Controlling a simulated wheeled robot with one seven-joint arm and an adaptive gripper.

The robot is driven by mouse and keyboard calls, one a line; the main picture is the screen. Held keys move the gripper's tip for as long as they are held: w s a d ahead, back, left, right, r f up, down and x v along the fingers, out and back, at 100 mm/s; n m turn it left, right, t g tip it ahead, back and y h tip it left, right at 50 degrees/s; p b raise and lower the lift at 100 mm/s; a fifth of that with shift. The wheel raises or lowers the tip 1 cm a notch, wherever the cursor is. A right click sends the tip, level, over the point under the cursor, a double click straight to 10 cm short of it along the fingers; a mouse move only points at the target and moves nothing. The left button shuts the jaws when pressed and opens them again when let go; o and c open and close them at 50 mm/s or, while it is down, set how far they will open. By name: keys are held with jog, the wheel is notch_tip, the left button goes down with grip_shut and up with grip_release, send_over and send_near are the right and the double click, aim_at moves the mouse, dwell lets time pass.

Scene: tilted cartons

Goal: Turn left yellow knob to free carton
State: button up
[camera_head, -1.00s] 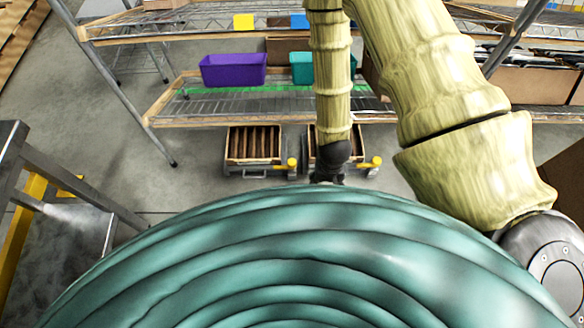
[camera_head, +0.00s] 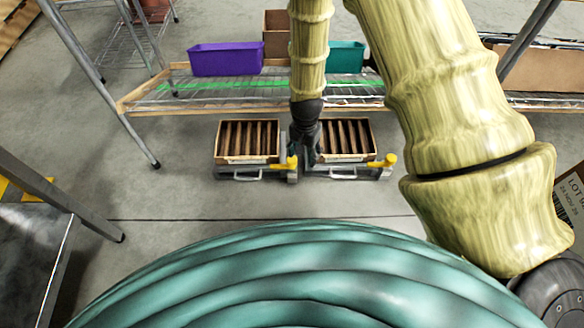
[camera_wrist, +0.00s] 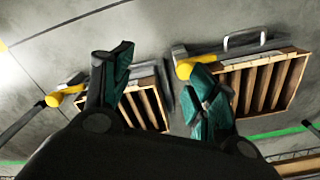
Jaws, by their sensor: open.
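Two brown slatted cartons sit in tilted metal holders on the floor. The left carton (camera_head: 247,140) has the left yellow knob (camera_head: 291,162) at its front right corner. The right carton (camera_head: 347,138) has a second yellow knob (camera_head: 387,160). My gripper (camera_head: 308,157) points down just right of the left knob, between the cartons. In the wrist view, turned about half round, the left carton (camera_wrist: 262,85) and left knob (camera_wrist: 183,67) are on the right. There, my gripper (camera_wrist: 160,68) has its green fingers spread, nothing between them held; the left knob lies beside one fingertip.
A low wire shelf (camera_head: 150,103) with a purple bin (camera_head: 225,58) and a teal bin (camera_head: 346,57) stands behind the cartons. A metal table (camera_head: 35,255) is at the left. Floor in front of the holders is clear.

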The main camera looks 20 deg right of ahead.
jog(key=m+b, duration=0.2)
jog(key=b, duration=0.6)
send_near(292, 159)
jog(key=s, duration=0.2)
jog(key=shift+w+b, duration=0.9)
jog(key=shift+w, duration=0.05)
jog(key=shift+m, duration=0.4)
notch_tip(292, 159, down, 10)
jog(key=b, duration=0.6)
jog(key=shift+d+r, duration=0.1)
grip_shut()
